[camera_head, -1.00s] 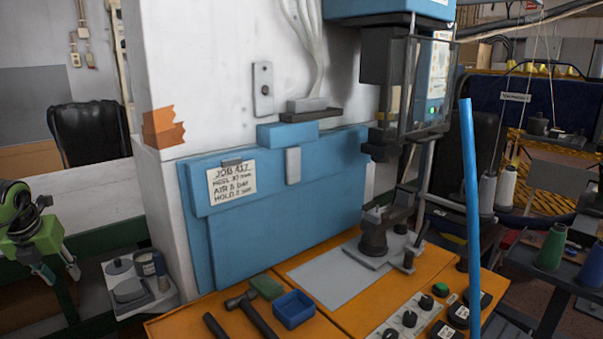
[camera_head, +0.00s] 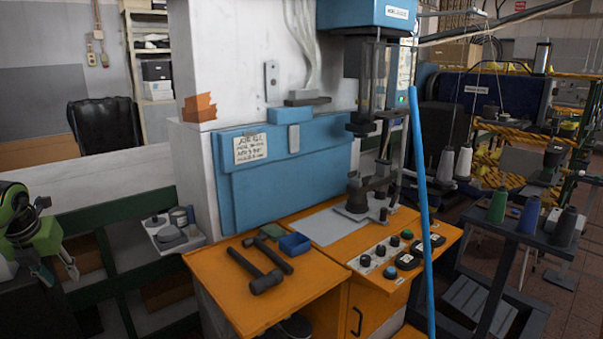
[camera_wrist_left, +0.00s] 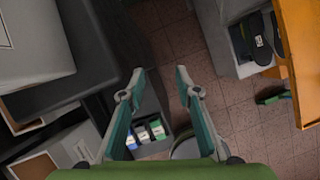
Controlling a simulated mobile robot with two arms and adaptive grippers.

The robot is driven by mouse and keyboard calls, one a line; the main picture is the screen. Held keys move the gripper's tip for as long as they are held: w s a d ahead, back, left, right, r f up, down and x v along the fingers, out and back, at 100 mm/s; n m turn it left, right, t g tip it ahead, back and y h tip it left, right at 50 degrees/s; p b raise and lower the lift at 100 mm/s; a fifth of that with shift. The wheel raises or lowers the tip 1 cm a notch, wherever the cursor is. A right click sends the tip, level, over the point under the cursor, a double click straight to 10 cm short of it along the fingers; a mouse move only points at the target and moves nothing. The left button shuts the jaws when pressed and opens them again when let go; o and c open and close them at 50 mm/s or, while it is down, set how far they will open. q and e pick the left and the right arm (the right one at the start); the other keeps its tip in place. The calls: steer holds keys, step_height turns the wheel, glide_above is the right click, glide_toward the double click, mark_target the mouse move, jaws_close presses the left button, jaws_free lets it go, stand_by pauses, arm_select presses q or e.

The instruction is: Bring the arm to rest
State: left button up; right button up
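My left gripper (camera_head: 58,272) shows at the left edge of the head view, with a green body and grey-green fingers. It hangs pointing down, well to the left of the orange workbench. In the left wrist view its two fingers (camera_wrist_left: 160,74) are spread apart with nothing between them. Brown floor tiles and a grey bin with small coloured boxes (camera_wrist_left: 150,130) lie beyond the fingers. My right gripper is in neither view.
The orange bench (camera_head: 225,283) holds hammers (camera_head: 262,281), a blue tray (camera_head: 295,244) and a control panel beneath a blue-and-white press. A blue pole (camera_head: 420,200) stands in front. A dark stand with thread cones (camera_head: 497,206) is at right. A small tray (camera_head: 172,236) sits left of the bench.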

arm_select(q)
steer(key=w+d+f+n+t+h, duration=0.2)
steer(key=d+f+h, duration=0.3)
steer(key=d+f, duration=0.9)
steer(key=w+d+f+n+t+h, duration=0.25)
steer(key=d+f+h, duration=0.25)
steer(key=d+f, duration=0.8)
steer(key=s+d+f+n+t+y, duration=0.1)
steer(key=s+d+f+n+t, duration=0.2)
steer(key=f+n, duration=0.5)
steer(key=s+a+f+n+g+y, duration=0.3)
steer(key=s+f+n+y, duration=0.5)
steer(key=s+f, duration=1.5)
steer(key=s+d+f+n+g, duration=0.1)
steer(key=s+f+n+g, duration=0.1)
steer(key=s, duration=0.9)
steer(key=s+d+f+n+g, duration=0.2)
steer(key=s+f, duration=0.3)
steer(key=s, duration=0.6)
steer(key=s+d+f+n+g, duration=0.2)
steer(key=s+f+n+g, duration=0.1)
steer(key=s, duration=0.8)
steer(key=shift+s+d+f+n+g+h, duration=0.15)
steer(key=shift+s+f+n+g+h, duration=0.2)
steer(key=shift+n, duration=0.5)
